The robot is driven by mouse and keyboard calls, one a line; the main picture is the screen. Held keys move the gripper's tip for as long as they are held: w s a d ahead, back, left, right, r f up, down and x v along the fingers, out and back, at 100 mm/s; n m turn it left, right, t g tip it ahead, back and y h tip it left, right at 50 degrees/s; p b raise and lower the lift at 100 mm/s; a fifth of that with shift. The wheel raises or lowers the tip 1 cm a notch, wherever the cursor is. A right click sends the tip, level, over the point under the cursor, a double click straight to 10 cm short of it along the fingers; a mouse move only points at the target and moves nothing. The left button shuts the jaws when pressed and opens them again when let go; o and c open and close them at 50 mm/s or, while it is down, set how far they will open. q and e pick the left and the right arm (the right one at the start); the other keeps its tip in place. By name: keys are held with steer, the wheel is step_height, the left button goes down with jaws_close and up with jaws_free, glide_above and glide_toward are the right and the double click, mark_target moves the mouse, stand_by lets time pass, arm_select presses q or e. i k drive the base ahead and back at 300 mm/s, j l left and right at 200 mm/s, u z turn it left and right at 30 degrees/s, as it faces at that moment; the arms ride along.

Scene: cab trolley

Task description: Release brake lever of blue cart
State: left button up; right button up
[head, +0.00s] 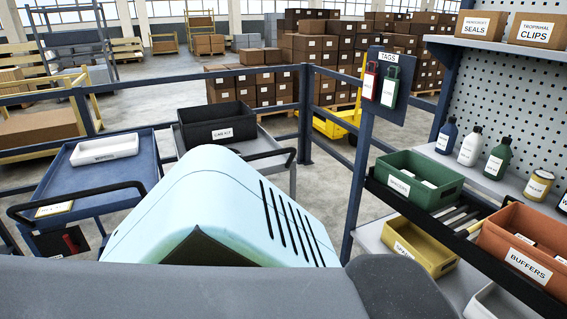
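The blue cart (125,179) stands at the left, with a flat top tray and a dark push handle (50,211) on its near side. A white bin (104,149) sits on its top. A small red part (70,243) shows low on the cart's near side, below a yellowish label (54,209). It may be the brake lever, but it is too small and partly hidden to tell its position. Neither my left nor my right gripper is in view.
A large light-blue vented housing (215,195) fills the middle foreground, close to the cart's right side. A grey cart (262,146) with a black crate (217,123) stands behind it. Blue railings run behind the carts. A shelf with a green bin (420,178) is at right.

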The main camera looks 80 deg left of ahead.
mark_target(76, 249)
steer(key=u, duration=4.15)
steer(key=i+j+u, duration=0.15)
steer(key=i+j, duration=0.15)
steer(key=i, duration=0.15)
steer(key=i+j+u, duration=0.1)
steer(key=i+j, duration=0.15)
steer(key=i, duration=0.25)
steer(key=i+j+u, duration=0.15)
steer(key=i, duration=0.3)
